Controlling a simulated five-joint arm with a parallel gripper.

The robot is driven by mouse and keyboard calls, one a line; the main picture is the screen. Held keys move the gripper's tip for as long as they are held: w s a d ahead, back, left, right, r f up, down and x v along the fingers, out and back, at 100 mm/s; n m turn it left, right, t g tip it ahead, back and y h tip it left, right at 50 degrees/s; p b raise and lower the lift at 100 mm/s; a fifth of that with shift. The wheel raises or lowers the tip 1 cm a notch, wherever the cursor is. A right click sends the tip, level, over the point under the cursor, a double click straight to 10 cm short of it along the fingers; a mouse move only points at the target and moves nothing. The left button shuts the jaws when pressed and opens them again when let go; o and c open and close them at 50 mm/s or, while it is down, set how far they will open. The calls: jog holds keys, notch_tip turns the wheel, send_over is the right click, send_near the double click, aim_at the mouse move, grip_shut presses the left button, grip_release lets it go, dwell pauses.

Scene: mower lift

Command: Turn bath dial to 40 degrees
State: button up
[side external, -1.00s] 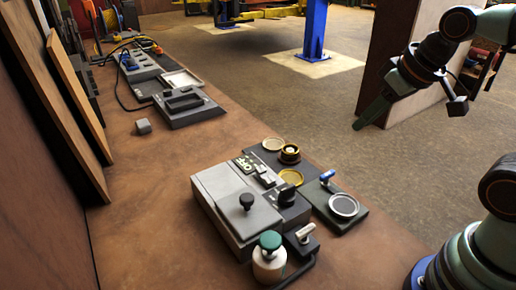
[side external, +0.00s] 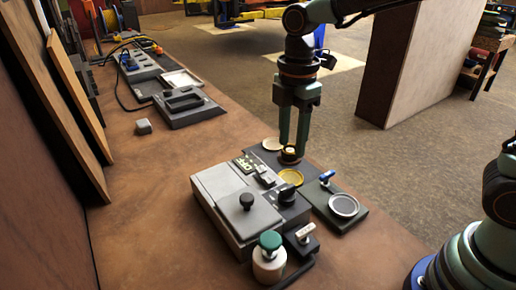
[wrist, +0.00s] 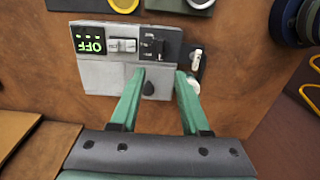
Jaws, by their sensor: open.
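The bath unit (side external: 225,203) is a grey box with a lid and a black lid knob (side external: 247,201). Its lit display (side external: 243,164) reads OFF. A black dial (side external: 289,192) sits on the unit's dark panel, and it appears in the wrist view (wrist: 156,44) too. My gripper (side external: 292,148) points down at the far right of the unit, by a small dark and brass round piece (side external: 290,158). The fingers are apart with nothing seen gripped. In the wrist view my fingertips (wrist: 160,74) appear below the dial panel. The dial's angle marks are too small to read.
A green-capped bottle (side external: 268,262) and a white-handled valve (side external: 305,233) stand at the near side. A dark plate with a round dish (side external: 343,206) and blue lever (side external: 327,176) lies right. Bare bench extends left of the unit.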

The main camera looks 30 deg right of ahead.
aim_at(288, 187)
notch_tip(288, 187, down, 12)
dwell(0.5)
jog(key=shift+c, duration=0.3)
grip_shut()
